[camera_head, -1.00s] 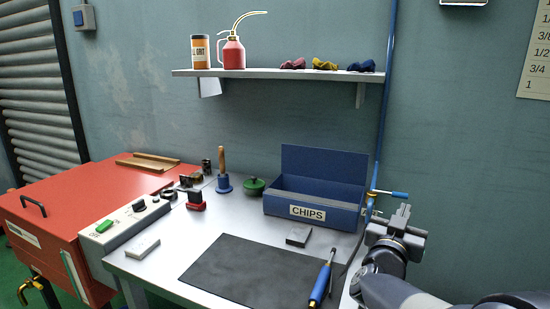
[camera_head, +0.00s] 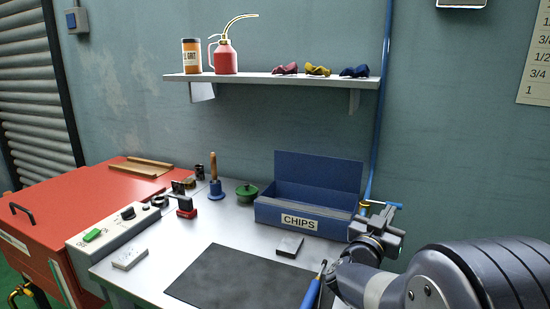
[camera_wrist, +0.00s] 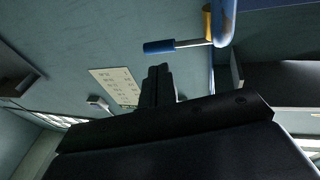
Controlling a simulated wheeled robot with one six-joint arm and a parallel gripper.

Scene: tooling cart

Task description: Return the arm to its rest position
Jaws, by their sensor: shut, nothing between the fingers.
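My gripper (camera_head: 386,214) is at the right end of the bench, pointing up beside the blue chip bin. Its fingers are closed together and empty, and they also show in the wrist view (camera_wrist: 158,70). It is just below the small valve with a blue handle (camera_head: 393,205) on the blue pipe; in the wrist view the blue handle (camera_wrist: 158,47) lies just beyond the fingertips. I cannot tell whether they touch. My forearm fills the lower right of the head view.
The blue CHIPS bin (camera_head: 270,212) is close on the left of my gripper. A dark mat (camera_head: 235,280) and a blue-handled tool (camera_head: 314,290) lie on the bench, the tool partly behind my arm. The wall shelf (camera_head: 265,80) holds a can, an oiler and rags.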

